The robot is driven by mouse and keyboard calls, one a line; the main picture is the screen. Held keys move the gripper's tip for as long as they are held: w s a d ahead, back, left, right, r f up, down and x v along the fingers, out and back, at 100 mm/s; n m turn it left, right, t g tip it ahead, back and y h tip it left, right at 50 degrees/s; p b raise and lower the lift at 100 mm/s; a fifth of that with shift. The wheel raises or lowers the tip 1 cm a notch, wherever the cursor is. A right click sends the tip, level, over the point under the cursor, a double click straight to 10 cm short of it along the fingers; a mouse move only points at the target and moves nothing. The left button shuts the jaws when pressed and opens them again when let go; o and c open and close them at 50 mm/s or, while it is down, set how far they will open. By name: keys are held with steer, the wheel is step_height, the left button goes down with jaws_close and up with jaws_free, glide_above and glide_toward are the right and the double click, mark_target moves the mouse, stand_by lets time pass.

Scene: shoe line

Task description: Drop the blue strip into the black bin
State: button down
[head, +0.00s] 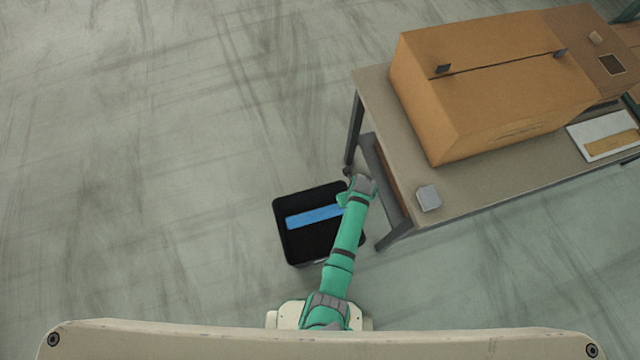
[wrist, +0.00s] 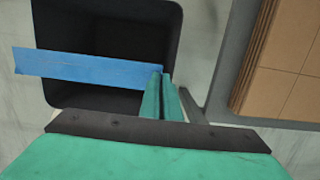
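The blue strip (head: 314,217) stretches across the black bin's opening in the head view. In the wrist view the blue strip (wrist: 85,68) runs left from my gripper's fingertips, and its left end reaches past the bin's left rim. My gripper (wrist: 162,80) has its two green fingers close together, with the strip's right end at their tips. The black bin (head: 322,252) stands on the floor below the strip; its dark inside (wrist: 110,25) shows in the wrist view. In the head view my arm hides the bin's right side and the fingertips.
A grey table (head: 480,190) stands right of the bin, bearing a large cardboard box (head: 490,85) and a small grey block (head: 428,197). Stacked brown cardboard (wrist: 285,60) shows at right in the wrist view. The floor left of the bin is clear.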

steer(key=shift+f, duration=1.8)
steer(key=c, duration=1.9)
jaws_free()
steer(key=shift+r, duration=0.1)
steer(key=r, duration=0.7)
steer(key=s+r, duration=0.1)
steer(key=r, duration=0.2)
steer(key=shift+s+d+r, duration=0.1)
steer(key=shift+d+r, duration=0.05)
steer(key=shift+r, duration=0.15)
steer(key=shift+d, duration=0.1)
